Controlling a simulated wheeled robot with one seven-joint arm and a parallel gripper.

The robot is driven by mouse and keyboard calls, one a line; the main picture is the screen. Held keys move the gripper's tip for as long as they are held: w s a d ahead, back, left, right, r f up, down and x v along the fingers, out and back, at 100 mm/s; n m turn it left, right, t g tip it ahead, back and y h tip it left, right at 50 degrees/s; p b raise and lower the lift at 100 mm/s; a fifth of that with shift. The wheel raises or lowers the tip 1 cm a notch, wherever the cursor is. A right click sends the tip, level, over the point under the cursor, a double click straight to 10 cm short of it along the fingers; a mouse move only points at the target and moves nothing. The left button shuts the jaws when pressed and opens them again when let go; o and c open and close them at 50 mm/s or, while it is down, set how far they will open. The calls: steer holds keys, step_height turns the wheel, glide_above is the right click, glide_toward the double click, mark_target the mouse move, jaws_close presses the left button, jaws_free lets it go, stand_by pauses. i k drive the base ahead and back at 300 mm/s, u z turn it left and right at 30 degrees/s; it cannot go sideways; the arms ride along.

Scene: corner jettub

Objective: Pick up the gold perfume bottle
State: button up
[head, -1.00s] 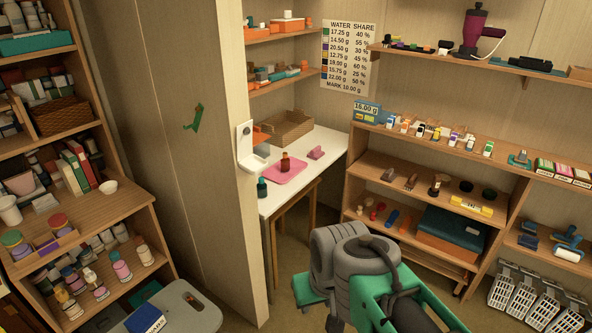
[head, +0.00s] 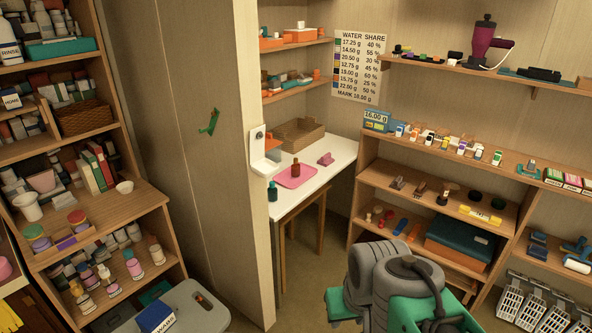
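A teal bottle (head: 272,191) stands near the table's left front edge. No gripper fingers show in the head view, so I cannot tell how my gripper stands relative to the bottle.
A partition wall (head: 215,160) borders the table on the left. A woven tray (head: 299,134) and a small pink object (head: 325,159) share the tabletop. Loaded shelves (head: 428,193) stand to the right, a full bookcase (head: 105,215) to the left. Some floor shows beside the table.

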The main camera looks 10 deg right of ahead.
mark_target(295, 168)
steer(key=z, duration=1.05)
steer(key=i, duration=2.75)
steer(key=u, duration=3.5)
steer(key=i, duration=0.45)
steer(key=u, duration=0.05)
